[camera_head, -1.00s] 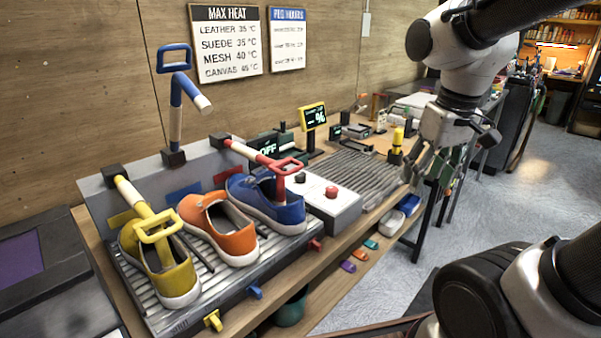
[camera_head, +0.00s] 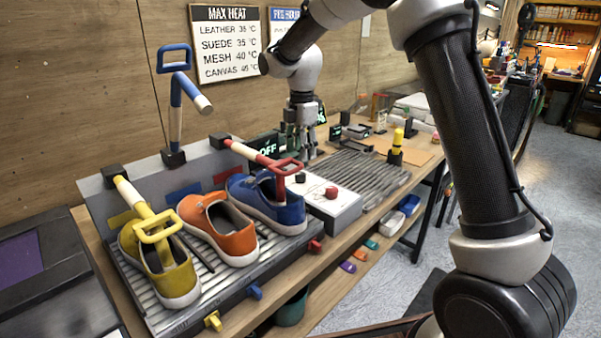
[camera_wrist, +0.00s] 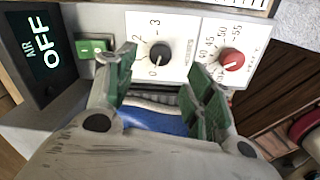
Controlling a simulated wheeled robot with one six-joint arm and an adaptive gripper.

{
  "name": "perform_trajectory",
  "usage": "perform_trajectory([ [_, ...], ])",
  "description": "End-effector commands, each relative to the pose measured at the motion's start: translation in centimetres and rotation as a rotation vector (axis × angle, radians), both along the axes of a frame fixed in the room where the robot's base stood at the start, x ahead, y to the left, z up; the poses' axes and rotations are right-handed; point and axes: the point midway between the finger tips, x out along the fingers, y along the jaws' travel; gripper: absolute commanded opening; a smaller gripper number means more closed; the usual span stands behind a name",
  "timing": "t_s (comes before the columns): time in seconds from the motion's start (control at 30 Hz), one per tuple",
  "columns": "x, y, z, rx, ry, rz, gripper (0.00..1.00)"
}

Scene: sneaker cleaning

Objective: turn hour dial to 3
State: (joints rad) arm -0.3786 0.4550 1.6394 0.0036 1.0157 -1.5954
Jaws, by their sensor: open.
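The hour dial (camera_wrist: 159,55) is a black knob on a white panel with numbers up to 3. Its white pointer appears to face the 0 mark. In the head view the black knob (camera_head: 300,178) sits on the white control box (camera_head: 335,212). My gripper (camera_wrist: 160,70) is open and empty, with green-padded fingers either side of the dial in the wrist view, apart from it. In the head view my gripper (camera_head: 304,150) hangs above the bench, behind the control box. A red dial (camera_wrist: 231,60) with marks around 40 to 55 is beside the hour dial.
A green button (camera_wrist: 93,47) and an "AIR OFF" display (camera_wrist: 50,45) lie left of the dial. Blue (camera_head: 262,205), orange (camera_head: 215,228) and yellow (camera_head: 165,270) shoes stand on the rack. A red-handled tube (camera_head: 262,158) reaches into the blue shoe, near my gripper.

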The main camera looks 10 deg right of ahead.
Motion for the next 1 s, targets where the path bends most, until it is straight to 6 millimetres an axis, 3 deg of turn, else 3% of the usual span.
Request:
perform_trajectory([
  [0.17,0.0,0.0,-0.9,-0.003,0.001,0.073,0.53],
  [0.6,0.1,0.0,-7.3,-0.003,0.002,0.07,0.53],
  [0.93,0.1,0.1,-7.8,-0.002,-0.001,0.069,0.53],
  [1.0,0.1,0.1,-7.8,-0.002,-0.001,0.069,0.42],
])
